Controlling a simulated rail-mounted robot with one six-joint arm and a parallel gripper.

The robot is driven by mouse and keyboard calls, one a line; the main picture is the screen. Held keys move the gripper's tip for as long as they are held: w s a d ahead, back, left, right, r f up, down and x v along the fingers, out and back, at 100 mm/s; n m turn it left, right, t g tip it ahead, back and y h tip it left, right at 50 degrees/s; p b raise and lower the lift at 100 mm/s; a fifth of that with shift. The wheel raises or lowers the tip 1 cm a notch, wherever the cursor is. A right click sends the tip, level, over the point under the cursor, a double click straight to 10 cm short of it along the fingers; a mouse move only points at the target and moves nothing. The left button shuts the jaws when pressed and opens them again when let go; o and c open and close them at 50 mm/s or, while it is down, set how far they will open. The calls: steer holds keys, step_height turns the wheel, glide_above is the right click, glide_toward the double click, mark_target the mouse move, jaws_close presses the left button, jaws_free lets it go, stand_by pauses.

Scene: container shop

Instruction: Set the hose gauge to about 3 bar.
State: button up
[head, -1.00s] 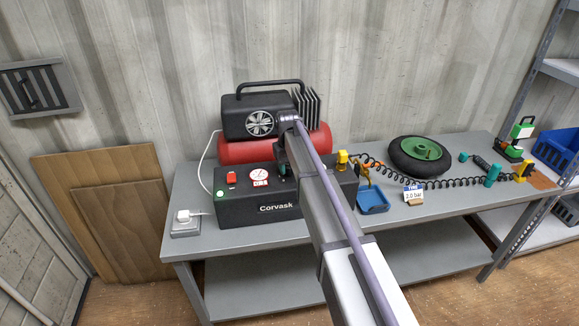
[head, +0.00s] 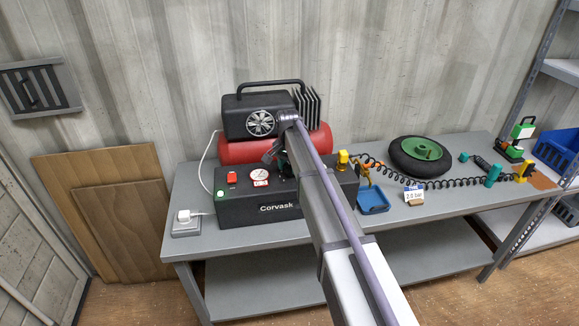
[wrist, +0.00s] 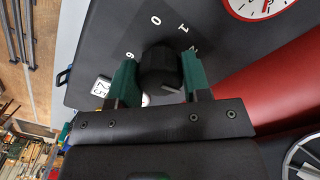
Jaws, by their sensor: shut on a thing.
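My gripper (wrist: 159,83) is shut on a round black knob (wrist: 158,66) on the compressor's black front box. Its green fingers press the knob from both sides. White numerals, including 0, 1 and 6, ring the knob. A pale mark shows low on the knob; the numeral it points to is hidden. A white round gauge (wrist: 262,5) is cut off at the wrist view's top edge, with part of a red needle showing. In the head view the gauge (head: 260,174) is too small to read, and my arm partly hides the knob.
The red tank (head: 233,151) and black motor stand behind the box (head: 240,209). To the right are a blue tray (head: 373,201), a "2.0 bar" card (head: 413,194), a coiled hose (head: 460,183) and a wheel (head: 419,158). The bench's front strip is clear.

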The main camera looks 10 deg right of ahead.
mark_target(289, 164)
steer(key=shift+m, duration=1.1)
steer(key=o, duration=0.9)
steer(key=shift+o, duration=0.2)
step_height(289, 164, up, 11)
steer(key=p, duration=1)
steer(key=shift+w+f+p, duration=0.15)
steer(key=shift+p, duration=0.25)
steer(key=shift+a, duration=0.1)
